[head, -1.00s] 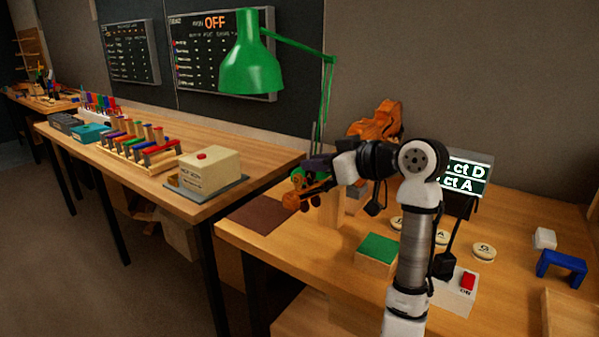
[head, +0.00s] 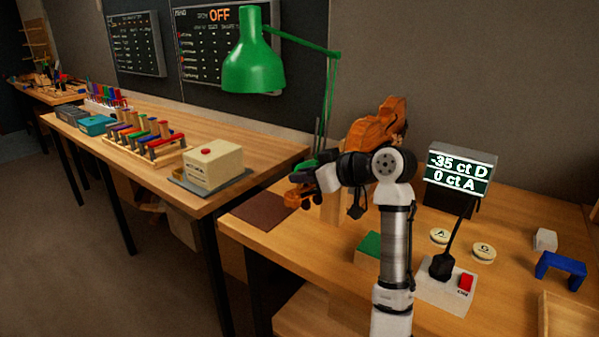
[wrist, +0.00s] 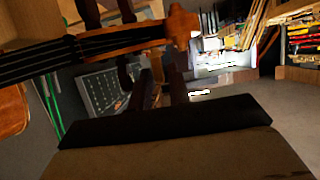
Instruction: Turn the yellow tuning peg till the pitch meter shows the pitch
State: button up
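The orange violin (head: 375,130) stands on the right bench, its scroll end (head: 298,196) pointing left; the neck and scroll (wrist: 182,25) cross the top of the wrist view. I cannot make out the yellow peg; my arm covers part of the peg box, and pegs look dark in the wrist view. My gripper (wrist: 160,78) is close below the peg box, with dark finger-like shapes reaching toward it. I cannot tell whether they hold a peg. The pitch meter (head: 460,174) reads -35 ct D and 0 ct A.
A green lamp (head: 254,65) stands behind the violin. A green-topped block (head: 369,244), round A (head: 440,236) and G (head: 484,252) buttons, a box with a red switch (head: 465,283) and a blue stand (head: 562,268) sit on the right bench (head: 520,235). A gap separates the two benches.

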jog(key=shift+w+a+f, duration=0.3)
jog(key=shift+w+a, duration=0.1)
jog(key=shift+a, duration=0.15)
grip_shut()
jog(key=shift+r, duration=0.1)
jog(key=shift+n+g+y+p, duration=0.3)
jog(key=shift+n+g+p, duration=0.1)
jog(key=shift+p, duration=0.05)
jog(key=shift+n+g+y, duration=0.5)
jog(key=shift+n+g, duration=0.2)
